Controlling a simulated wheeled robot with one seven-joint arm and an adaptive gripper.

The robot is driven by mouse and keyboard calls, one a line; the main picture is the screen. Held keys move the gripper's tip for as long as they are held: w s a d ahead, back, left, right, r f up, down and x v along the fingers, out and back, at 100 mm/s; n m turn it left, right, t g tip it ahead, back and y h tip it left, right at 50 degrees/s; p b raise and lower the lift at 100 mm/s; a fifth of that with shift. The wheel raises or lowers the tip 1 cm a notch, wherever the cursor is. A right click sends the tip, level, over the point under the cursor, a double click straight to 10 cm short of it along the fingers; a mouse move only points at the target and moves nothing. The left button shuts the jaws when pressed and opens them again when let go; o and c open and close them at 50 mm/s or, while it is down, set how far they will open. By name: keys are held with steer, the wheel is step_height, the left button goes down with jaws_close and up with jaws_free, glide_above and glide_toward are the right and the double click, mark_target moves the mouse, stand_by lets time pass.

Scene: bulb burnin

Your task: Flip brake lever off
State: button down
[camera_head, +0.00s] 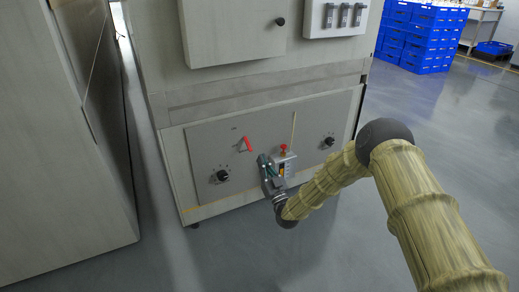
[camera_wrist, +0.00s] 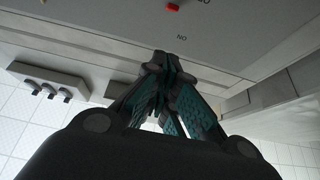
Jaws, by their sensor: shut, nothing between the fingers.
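A red-handled lever (camera_head: 246,144) sits on the grey lower panel of the cabinet, its handle slanted. To its right, a second, red-knobbed control (camera_head: 283,150) stands on a small plate. I cannot tell from the markings which one is the brake lever. My gripper (camera_head: 263,159) is shut and empty, just below and right of the red-handled lever and left of the plate, apart from the lever. In the wrist view my closed fingertips (camera_wrist: 163,60) are near the panel face. A small red part (camera_wrist: 173,7) shows at the top edge there, mostly cut off, near lettering.
Black knobs sit on the panel at left (camera_head: 222,176) and right (camera_head: 329,141). A switch box (camera_head: 343,16) is above. Another cabinet (camera_head: 55,150) stands at left. Blue crates (camera_head: 425,40) are stacked at the back right. The floor between is clear.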

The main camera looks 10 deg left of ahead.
steer(key=shift+s+d+f, duration=0.25)
steer(key=shift+s+f, duration=0.15)
steer(key=shift+f, duration=0.15)
steer(key=s+d+f+m+g+h, duration=0.1)
steer(key=s+d+f+g+h, duration=0.2)
steer(key=s+d+f, duration=0.35)
steer(key=s+d+f+m+g+h, duration=0.1)
steer(key=s+d+f+g+h, duration=0.15)
steer(key=s+f, duration=0.55)
steer(key=s+d+f+m+g+h, duration=0.25)
steer(key=s+d+f, duration=0.3)
steer(key=f, duration=0.35)
steer(key=s+d+f+g+h+p, duration=0.1)
steer(key=s+d+f+g, duration=0.2)
steer(key=s, duration=0.5)
steer(key=s+d+f+g+h, duration=0.1)
steer(key=s+d+g+h, duration=0.15)
steer(key=s+d, duration=0.5)
steer(key=s+d+r+m+g+h, duration=0.1)
steer(key=s+d+r+g, duration=0.2)
steer(key=s, duration=0.9)
steer(key=s+d+m+g+h, duration=0.1)
steer(key=s+d+m+g, duration=0.3)
steer(key=s, duration=0.7)
step_height(320, 180, up, 38)
steer(key=n+t+p, duration=0.1)
steer(key=n+p, duration=0.1)
steer(key=p, duration=3.6)
steer(key=shift+d, duration=0.4)
